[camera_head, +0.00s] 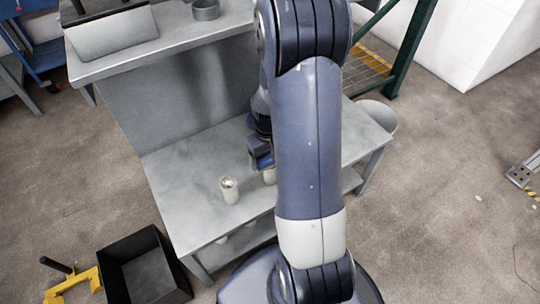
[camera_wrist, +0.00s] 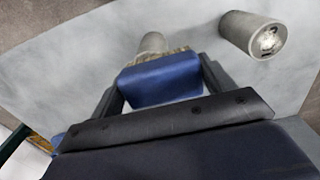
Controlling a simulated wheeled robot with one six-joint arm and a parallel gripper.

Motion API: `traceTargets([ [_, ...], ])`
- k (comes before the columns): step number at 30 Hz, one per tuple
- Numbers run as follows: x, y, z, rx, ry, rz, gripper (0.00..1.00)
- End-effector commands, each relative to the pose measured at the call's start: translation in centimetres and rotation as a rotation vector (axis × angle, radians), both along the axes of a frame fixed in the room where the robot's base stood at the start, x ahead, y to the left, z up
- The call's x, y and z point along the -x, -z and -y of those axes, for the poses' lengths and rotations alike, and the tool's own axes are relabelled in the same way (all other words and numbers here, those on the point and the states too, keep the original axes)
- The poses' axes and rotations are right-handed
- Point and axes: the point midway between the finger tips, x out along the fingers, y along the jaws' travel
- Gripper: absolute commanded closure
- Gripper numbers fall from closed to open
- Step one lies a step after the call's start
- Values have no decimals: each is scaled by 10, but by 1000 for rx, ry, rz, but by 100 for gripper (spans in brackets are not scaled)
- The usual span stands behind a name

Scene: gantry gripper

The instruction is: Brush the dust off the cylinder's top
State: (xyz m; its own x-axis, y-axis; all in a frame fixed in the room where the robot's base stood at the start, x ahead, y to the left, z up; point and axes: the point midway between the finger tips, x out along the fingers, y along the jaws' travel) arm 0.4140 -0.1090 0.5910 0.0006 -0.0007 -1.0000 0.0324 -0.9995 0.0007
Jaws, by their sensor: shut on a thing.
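My gripper (camera_wrist: 163,88) is shut on a brush with a blue block (camera_wrist: 160,78) and a thin row of tan bristles (camera_wrist: 177,53). In the head view my gripper (camera_head: 262,156) is above the workbench, partly hidden by my arm. A pale grey cylinder (camera_head: 229,190) stands upright on the bench, left of my gripper, with light patches on its top; it also shows in the wrist view (camera_wrist: 248,34), apart from the brush. A second pale cylinder (camera_wrist: 153,42) stands just beyond the brush; my arm partly hides it in the head view (camera_head: 270,177). I cannot tell whether the bristles touch it.
A black open bin (camera_head: 145,275) and a yellow tool (camera_head: 72,285) are on the floor at lower left. The bench around the cylinders is mostly clear.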

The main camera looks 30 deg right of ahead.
Motion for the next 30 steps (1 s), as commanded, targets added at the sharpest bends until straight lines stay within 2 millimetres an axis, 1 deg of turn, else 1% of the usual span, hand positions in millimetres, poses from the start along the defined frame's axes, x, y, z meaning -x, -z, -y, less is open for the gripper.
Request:
traceTargets([
  [2, -1, 0, -2, -1, 0, -1, 48],
  [4, -1, -7, -3, -1, 1, -2, 48],
  [7, -3, -32, -4, 1, 1, 4, 48],
  [8, -2, -33, -5, 0, 1, 1, 48],
  [24, -7, -80, -11, 0, 0, 0, 48],
  [30, -7, -85, -13, 0, 0, 0, 48],
])
